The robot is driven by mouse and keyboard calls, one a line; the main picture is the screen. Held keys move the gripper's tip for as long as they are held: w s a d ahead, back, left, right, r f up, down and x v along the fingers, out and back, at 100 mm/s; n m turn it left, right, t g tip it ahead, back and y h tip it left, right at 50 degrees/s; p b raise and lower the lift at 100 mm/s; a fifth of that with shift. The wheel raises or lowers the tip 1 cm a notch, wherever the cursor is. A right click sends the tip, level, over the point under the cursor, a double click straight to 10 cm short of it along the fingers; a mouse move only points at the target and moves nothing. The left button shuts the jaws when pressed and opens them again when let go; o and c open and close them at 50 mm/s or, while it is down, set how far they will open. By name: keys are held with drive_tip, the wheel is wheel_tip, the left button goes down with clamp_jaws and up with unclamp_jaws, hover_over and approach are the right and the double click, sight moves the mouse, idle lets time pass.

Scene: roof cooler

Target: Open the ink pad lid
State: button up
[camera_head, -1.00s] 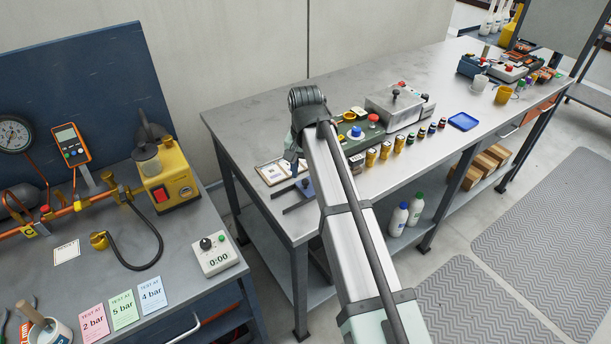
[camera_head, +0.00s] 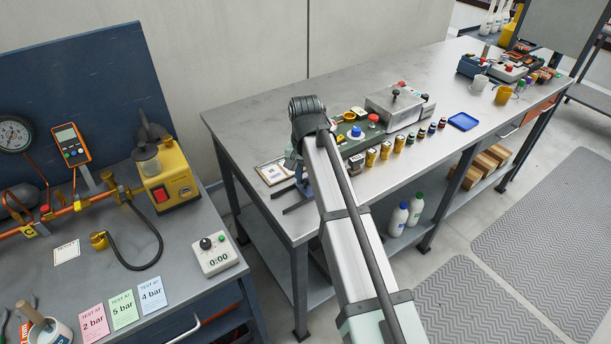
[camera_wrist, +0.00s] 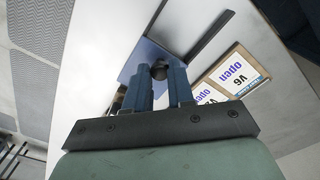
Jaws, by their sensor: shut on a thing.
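The ink pad lid (camera_wrist: 138,61) is a flat blue plate with a dark round knob (camera_wrist: 159,71) in the wrist view. My gripper (camera_wrist: 159,77) has its two blue fingers on either side of the knob and is shut on it. In the head view my gripper (camera_head: 303,183) is at the near left end of the steel bench, partly hidden by my arm. The pad under the lid is hidden, and I cannot tell whether the lid is raised.
Small bottles (camera_head: 385,151), a blue button, and a grey metal box (camera_head: 391,108) stand farther right. The bench's back left surface is clear.

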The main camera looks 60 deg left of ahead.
clamp_jaws()
drive_tip(key=shift+s, duration=0.1)
drive_tip(key=s, duration=0.7)
drive_tip(key=o, duration=0.7)
unclamp_jaws()
drive_tip(key=shift+r, duration=0.1)
